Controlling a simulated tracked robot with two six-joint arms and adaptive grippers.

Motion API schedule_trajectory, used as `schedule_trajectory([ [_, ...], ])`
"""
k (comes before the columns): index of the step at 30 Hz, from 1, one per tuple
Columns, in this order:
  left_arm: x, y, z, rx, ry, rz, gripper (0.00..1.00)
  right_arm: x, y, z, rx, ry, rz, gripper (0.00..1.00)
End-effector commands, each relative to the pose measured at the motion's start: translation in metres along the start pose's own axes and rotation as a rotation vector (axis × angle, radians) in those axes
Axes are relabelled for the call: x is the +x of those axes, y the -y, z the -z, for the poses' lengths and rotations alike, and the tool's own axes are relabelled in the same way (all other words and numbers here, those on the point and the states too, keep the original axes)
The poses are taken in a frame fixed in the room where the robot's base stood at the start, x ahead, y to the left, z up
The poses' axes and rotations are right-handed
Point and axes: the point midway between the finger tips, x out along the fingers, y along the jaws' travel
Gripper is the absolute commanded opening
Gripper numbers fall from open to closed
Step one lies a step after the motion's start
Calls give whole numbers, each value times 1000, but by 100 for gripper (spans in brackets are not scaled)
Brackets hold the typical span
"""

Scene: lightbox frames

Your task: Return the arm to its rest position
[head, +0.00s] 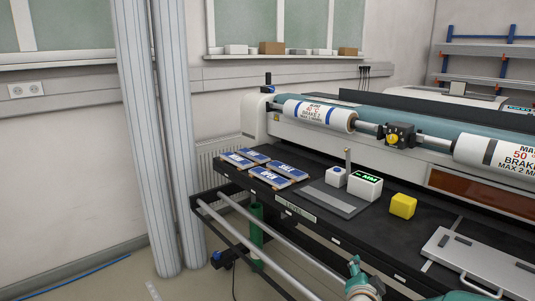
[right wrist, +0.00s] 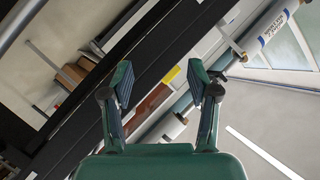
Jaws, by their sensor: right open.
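My right gripper (head: 357,270) is green and sits at the bottom edge of the head view, in front of the black bench. Part of its arm is cut off by the frame. In the right wrist view, the two fingers of this gripper (right wrist: 159,80) stand wide apart with nothing held between them. A small patch of the yellow block (right wrist: 170,75) shows in the background between them. My left gripper is not in view.
The black bench (head: 322,228) carries blue-and-white packs (head: 285,171), a white device (head: 365,185), a yellow block (head: 403,205) and a metal plate with a handle (head: 480,262). Metal rails (head: 262,242) run along its front. White rollers (head: 315,113) lie behind. Floor at left is mostly clear.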

Motion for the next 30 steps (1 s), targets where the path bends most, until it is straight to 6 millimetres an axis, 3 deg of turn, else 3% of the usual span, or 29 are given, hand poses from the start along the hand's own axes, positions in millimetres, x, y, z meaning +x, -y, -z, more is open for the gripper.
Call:
schedule_trajectory([
  [1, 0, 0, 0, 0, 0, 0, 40, 0, -28, -35, -73, 99, -22, 60],
  [6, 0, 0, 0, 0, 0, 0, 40, -26, -109, -134, -275, 431, -65, 60],
  [10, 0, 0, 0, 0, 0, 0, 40, -71, -172, -197, -396, 695, -94, 60],
  [14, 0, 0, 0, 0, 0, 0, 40, -124, -221, -240, -479, 928, -111, 60],
  [18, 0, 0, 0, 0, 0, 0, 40, -176, -257, -266, -535, 1126, -118, 60],
  [25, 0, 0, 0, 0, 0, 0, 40, -258, -298, -288, -588, 1406, -116, 60],
  [27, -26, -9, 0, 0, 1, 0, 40, -260, -276, -268, -588, 1385, -112, 60],
  [30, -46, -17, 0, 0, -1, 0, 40, -266, -262, -254, -588, 1384, -113, 60],
])
